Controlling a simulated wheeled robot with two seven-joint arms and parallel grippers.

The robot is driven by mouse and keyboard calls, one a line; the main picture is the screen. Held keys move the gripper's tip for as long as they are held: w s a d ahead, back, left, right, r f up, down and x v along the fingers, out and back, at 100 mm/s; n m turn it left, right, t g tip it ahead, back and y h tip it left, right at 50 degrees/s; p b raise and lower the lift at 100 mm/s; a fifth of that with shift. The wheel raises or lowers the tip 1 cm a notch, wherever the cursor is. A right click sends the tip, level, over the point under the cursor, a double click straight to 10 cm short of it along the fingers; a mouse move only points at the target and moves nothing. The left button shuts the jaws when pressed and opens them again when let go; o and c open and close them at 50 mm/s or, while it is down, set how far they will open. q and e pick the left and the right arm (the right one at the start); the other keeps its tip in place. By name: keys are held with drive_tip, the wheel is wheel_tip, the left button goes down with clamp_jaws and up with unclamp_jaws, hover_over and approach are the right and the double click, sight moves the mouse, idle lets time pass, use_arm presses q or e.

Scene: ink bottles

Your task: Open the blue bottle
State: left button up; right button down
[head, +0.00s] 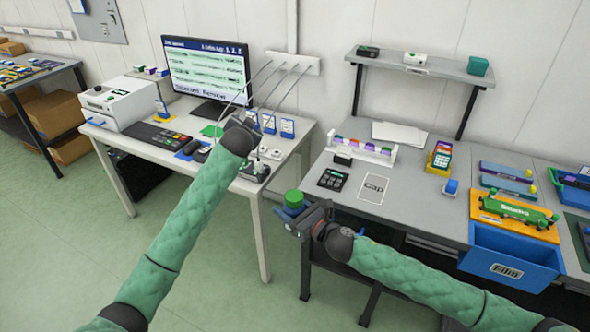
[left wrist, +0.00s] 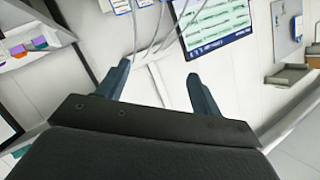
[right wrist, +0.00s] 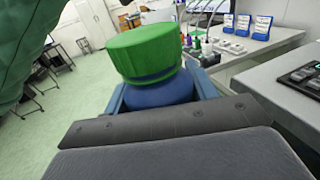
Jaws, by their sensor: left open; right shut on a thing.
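A blue bottle (right wrist: 160,92) with a green cap (right wrist: 143,52) is held upright between the fingers of my right gripper (right wrist: 165,90). In the head view the green cap (head: 294,198) shows above my right gripper (head: 296,212), which is in front of the gap between the two tables. The cap sits on the bottle. My left gripper (left wrist: 160,85) is open and empty in the left wrist view, with its fingers apart and pointing toward the wall and monitor. In the head view its fingers (head: 250,124) are mostly hidden behind my left arm.
The left desk (head: 150,190) bears a monitor (head: 207,72), a white printer-like box (head: 125,102) and blue card stands. A shelf (head: 425,66) hangs above. Open floor lies in front.

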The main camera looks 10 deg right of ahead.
use_arm(q)
drive_tip(key=s+d+r+m+t+h, duration=0.1)
drive_tip(key=d+r+m+t+h, duration=0.3)
drive_tip(key=r, duration=1)
drive_tip(key=d+r+m+t+h, duration=0.2)
drive_tip(key=d+r+m, duration=0.4)
drive_tip(key=r, duration=0.9)
drive_tip(key=s+d+r+m+g+h, duration=0.5)
drive_tip(key=s+d+m+h, duration=0.2)
drive_tip(key=m, duration=0.3)
drive_tip(key=s+d+r+m+g+h, duration=0.55)
drive_tip(key=d+m+h, duration=0.2)
drive_tip(key=m, duration=0.35)
drive_tip(key=s+d+f+m+g+y, duration=0.3)
drive_tip(key=s+d+f+m+g, duration=0.3)
drive_tip(key=s+f+m+g, duration=0.35)
drive_tip(key=m+y, duration=1.5)
drive_tip(key=y, duration=0.3)
hover_over(295, 195)
drive_tip(key=shift+g, duration=0.3)
drive_tip(key=f, duration=2.8)
drive_tip(key=shift+d+f, duration=0.25)
drive_tip(key=shift+f, duration=0.1)
drive_tip(key=shift+a+m+y, duration=0.3)
drive_tip(key=shift+m+y, duration=0.05)
drive_tip(key=shift+m, duration=0.2)
drive_tip(key=shift+f, duration=4)
